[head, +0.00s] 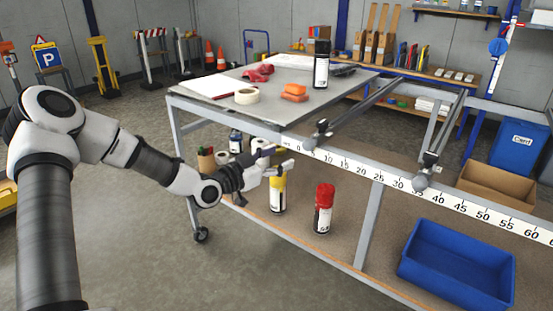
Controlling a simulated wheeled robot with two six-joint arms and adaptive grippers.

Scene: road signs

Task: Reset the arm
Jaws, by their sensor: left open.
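My left arm comes in from the left and reaches toward the front of the metal table. My left gripper (285,157) is open, its two fingers apart, in front of the table's lower shelf. It overlaps the top of a yellow spray can (278,194) in the picture; I cannot tell whether it touches it. The can stands upright on the lower shelf. A red-capped can (323,208) stands upright to its right. My right gripper is not in view.
A numbered ruler rail (450,200) runs along the front right. A blue bin (457,264) is at lower right. Floor at lower left is clear.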

